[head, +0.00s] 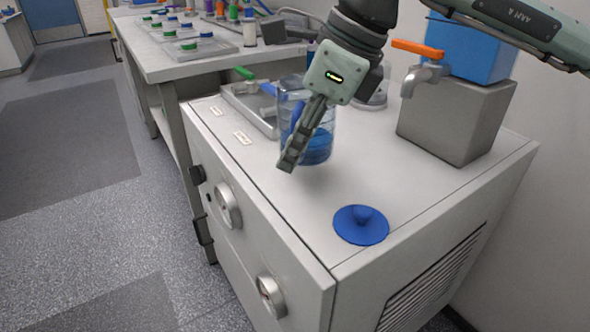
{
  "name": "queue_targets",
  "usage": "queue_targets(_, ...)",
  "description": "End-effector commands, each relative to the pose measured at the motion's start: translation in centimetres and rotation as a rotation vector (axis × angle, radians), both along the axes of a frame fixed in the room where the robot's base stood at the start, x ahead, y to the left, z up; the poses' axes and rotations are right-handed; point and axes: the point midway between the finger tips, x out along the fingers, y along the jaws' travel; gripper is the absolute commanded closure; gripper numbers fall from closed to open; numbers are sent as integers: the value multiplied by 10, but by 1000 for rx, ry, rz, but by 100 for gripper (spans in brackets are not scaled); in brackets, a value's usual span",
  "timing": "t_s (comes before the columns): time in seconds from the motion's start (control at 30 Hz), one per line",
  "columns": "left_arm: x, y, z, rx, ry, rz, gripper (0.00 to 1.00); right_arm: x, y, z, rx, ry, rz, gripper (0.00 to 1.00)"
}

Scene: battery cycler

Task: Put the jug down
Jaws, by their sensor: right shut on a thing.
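The jug (319,146) is a clear container with blue liquid in its lower part and a blue handle. It is in the head view, over the white cabinet top (365,180), near the middle. My right gripper (291,160) reaches down from above and is shut on the jug, its fingers in front of the jug's left side. A soft shadow lies under the jug; I cannot tell whether its base touches the top. My left gripper is not in view.
A grey block (457,120) with a blue tank (470,47) and an orange-handled tap (425,62) stands at right. A metal tray (250,108) is behind the jug. A bench (180,65) holds bottles.

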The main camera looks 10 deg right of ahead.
Motion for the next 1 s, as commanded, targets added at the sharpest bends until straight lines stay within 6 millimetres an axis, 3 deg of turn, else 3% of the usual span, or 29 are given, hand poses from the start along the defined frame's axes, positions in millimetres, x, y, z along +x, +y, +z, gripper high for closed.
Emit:
queue_targets(0.4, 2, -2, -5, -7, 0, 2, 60, 1, -2, -40, 1, -1, 0, 100)
queue_targets(0.73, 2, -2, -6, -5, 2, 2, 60, 1, -1, -42, 1, -2, 1, 100)
queue_targets(1.0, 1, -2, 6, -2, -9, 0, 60, 1, -1, -44, 1, -2, 1, 100)
